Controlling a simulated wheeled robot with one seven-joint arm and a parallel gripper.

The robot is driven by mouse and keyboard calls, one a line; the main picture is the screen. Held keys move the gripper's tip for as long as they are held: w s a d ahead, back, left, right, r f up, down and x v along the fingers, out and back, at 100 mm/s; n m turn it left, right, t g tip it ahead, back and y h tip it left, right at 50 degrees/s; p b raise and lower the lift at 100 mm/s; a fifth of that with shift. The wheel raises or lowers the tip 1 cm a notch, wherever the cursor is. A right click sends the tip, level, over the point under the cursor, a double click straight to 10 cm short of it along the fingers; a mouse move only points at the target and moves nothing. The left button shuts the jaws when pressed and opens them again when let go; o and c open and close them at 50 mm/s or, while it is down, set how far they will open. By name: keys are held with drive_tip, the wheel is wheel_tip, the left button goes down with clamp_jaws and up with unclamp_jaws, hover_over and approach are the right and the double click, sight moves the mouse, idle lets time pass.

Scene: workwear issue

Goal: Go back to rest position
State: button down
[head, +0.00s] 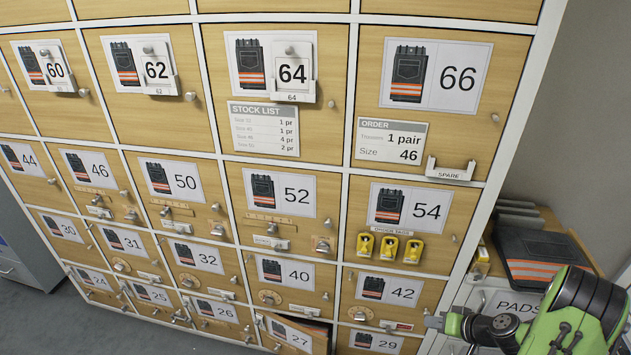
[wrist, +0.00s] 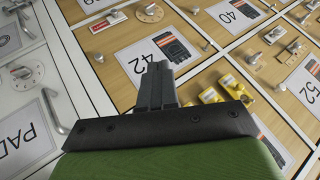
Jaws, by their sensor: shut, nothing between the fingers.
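My gripper (wrist: 156,88) is shut and empty, its dark fingers together in the wrist view. They appear in front of the door labelled 42 (wrist: 166,47), apart from it as far as I can tell. In the head view my gripper (head: 437,322) is at the lower right, beside the door labelled 29 (head: 376,341) and below the door labelled 42 (head: 400,291). My green arm reaches in from the right edge.
A wall of wooden locker doors fills the head view. The door labelled 27 (head: 291,335) stands slightly ajar. Yellow tags (head: 389,246) hang on door 54. Folded dark trousers (head: 540,255) lie on the PADS cabinet (head: 506,303) at right. Grey floor is free at lower left.

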drive_tip(key=s+a+r+n+g+h+p, duration=0.1)
drive_tip(key=s+a+r, duration=0.1)
drive_tip(key=a+r, duration=0.45)
drive_tip(key=s+a+r+n+g+h, duration=0.1)
drive_tip(key=a+r, duration=0.2)
drive_tip(key=r, duration=0.7)
drive_tip(key=s+a+r+n+g+h+p, duration=0.15)
drive_tip(key=a+r, duration=0.25)
drive_tip(key=r, duration=0.4)
drive_tip(key=s+a+r, duration=0.2)
drive_tip(key=s+r, duration=0.3)
drive_tip(key=s, duration=0.4)
drive_tip(key=s+a+r+t+h+p, duration=0.1)
drive_tip(key=s+a+r, duration=0.2)
drive_tip(key=s, duration=0.7)
wheel_tip(320, 180, up, 2)
drive_tip(key=shift+a+r+m, duration=0.2)
drive_tip(key=shift+a+m, duration=0.05)
drive_tip(key=shift+m, duration=0.2)
